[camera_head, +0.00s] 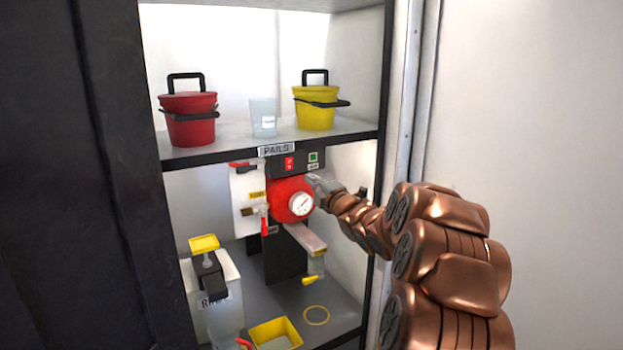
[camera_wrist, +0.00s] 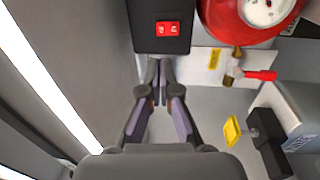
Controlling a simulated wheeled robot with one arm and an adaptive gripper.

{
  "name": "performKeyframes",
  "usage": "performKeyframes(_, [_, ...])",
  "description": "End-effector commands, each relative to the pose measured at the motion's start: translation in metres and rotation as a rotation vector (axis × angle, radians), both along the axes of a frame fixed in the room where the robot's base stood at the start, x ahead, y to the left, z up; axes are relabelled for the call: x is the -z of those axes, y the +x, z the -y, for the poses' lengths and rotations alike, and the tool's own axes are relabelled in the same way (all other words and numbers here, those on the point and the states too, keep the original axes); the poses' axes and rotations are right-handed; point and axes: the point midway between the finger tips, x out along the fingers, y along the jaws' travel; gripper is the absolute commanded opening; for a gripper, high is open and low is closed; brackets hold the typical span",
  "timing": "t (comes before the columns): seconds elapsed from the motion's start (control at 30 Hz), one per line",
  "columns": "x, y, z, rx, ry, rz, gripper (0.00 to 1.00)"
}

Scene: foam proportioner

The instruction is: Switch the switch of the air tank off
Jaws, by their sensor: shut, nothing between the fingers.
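The red rocker switch (camera_head: 289,163) sits on a black box (camera_head: 299,169) above the round red tank (camera_head: 283,187) with its white gauge (camera_head: 300,203). A small green square (camera_head: 313,156) is to the right of the switch. In the wrist view, the switch (camera_wrist: 168,28) shows clearly on the black box, but I cannot tell which side is pressed in. My gripper (camera_head: 315,181) is shut and empty, right of the tank and below the box's right end. In the wrist view, its fingertips (camera_wrist: 160,66) are together near the box's edge; contact is unclear.
A shelf (camera_head: 225,142) above holds a red pail (camera_head: 190,117), a clear cup (camera_head: 263,118) and a yellow pail (camera_head: 316,108). Red-handled valves (camera_head: 264,222) are left of the tank. A dispenser (camera_head: 207,268) and a yellow tray (camera_head: 275,333) stand below. The cabinet's right post (camera_head: 383,130) is near my arm.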

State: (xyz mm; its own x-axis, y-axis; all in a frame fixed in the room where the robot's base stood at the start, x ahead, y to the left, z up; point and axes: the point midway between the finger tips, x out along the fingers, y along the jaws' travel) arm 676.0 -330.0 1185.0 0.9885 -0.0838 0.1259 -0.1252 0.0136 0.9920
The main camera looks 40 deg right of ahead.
Motion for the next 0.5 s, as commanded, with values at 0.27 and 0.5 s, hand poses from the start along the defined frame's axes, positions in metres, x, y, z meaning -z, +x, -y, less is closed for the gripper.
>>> performKeyframes(0.27, [-0.006,0.037,0.003,0.001,0.002,-0.003,0.0])
performKeyframes(0.5, [-0.009,0.067,0.005,-0.001,0.002,-0.002,0.0])
